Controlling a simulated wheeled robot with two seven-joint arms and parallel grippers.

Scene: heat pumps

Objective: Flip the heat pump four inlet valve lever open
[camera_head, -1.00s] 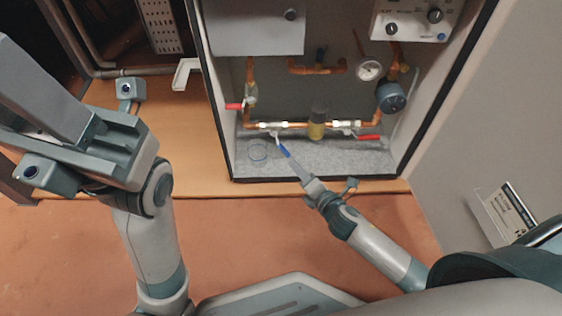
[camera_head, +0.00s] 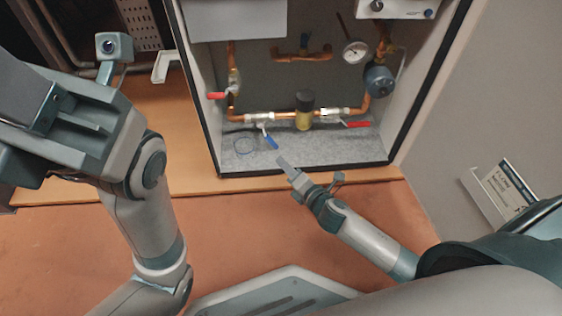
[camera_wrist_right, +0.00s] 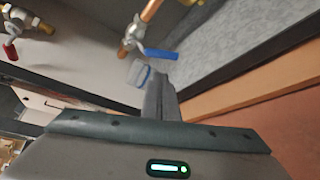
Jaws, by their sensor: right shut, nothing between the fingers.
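The inlet valve sits on the lower copper pipe in the open cabinet. Its blue lever (camera_head: 271,142) points down and right, toward the cabinet's front edge. My right gripper (camera_head: 283,161) is shut and empty, with its tip just short of the lever's end and apart from it in the head view. In the right wrist view the blue lever (camera_wrist_right: 161,54) lies sideways just beyond the narrow shut fingers (camera_wrist_right: 160,98). Part of my left gripper (camera_head: 65,115) shows large at the left; its fingertips are not clear.
Two red levers (camera_head: 217,96) (camera_head: 357,125) sit on other valves. A brass-coloured fitting (camera_head: 304,113) with a black top stands right of the blue lever. A gauge (camera_head: 354,51) and a blue pump (camera_head: 379,80) are higher up. The grey cabinet floor (camera_head: 330,152) is mostly clear.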

